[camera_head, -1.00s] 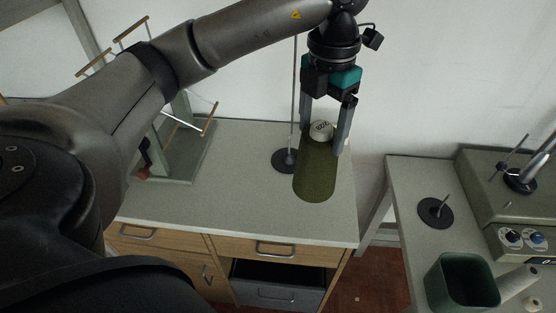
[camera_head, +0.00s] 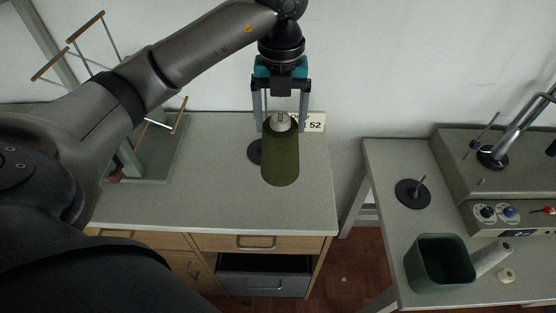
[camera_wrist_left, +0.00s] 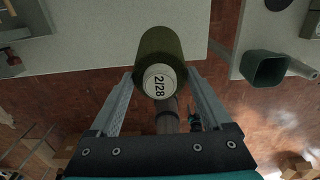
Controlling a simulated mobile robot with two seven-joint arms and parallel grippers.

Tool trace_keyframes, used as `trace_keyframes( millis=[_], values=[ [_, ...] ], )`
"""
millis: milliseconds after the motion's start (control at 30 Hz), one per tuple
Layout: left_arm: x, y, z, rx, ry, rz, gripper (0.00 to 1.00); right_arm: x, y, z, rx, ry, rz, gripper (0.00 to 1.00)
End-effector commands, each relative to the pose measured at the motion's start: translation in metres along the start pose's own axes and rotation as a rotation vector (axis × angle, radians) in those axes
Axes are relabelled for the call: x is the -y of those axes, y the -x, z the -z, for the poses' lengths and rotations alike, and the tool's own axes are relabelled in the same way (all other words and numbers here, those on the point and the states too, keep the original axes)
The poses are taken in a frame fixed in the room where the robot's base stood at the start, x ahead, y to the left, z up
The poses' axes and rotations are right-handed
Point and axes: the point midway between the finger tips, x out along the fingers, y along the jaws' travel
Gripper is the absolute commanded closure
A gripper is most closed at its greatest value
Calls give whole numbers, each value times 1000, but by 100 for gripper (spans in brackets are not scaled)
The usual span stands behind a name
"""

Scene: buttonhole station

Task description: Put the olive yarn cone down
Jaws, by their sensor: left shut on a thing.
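The olive yarn cone (camera_head: 280,158) is upright near the right end of the grey-topped cabinet (camera_head: 222,206). My left gripper (camera_head: 281,122) comes from above, with its two fingers on either side of the cone's pale top, shut on it. In the left wrist view the cone (camera_wrist_left: 160,48) sits between the fingertips, its round white label reading 2/28. I cannot tell whether the cone's base touches the surface. A dark round stand base (camera_head: 255,152) is partly hidden behind the cone. My right gripper is not in view.
A card reading 52 (camera_head: 314,123) is behind the cone. A wooden-armed yarn holder (camera_head: 150,150) stands at left. Across a gap, the right table holds a spindle disc (camera_head: 412,194), a green bin (camera_head: 440,262), a white cone (camera_head: 490,259) and a control box (camera_head: 500,213).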

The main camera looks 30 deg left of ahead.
Motion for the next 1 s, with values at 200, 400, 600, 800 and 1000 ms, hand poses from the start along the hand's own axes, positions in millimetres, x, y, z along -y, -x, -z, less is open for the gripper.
trace_keyframes(
  millis=[200, 400, 600, 800, 1000],
  values=[
    [-1, -53, 0, -3, 2, -2, 100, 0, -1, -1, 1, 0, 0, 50],
    [0, -76, 0, 1, 0, 1, 100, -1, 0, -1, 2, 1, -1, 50],
    [0, -94, 0, -2, 0, -1, 100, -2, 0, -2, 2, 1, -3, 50],
    [0, -120, 0, 0, 0, -1, 100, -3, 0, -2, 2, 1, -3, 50],
    [0, -120, 0, 2, -1, 1, 100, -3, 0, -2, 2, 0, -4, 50]
  ],
)
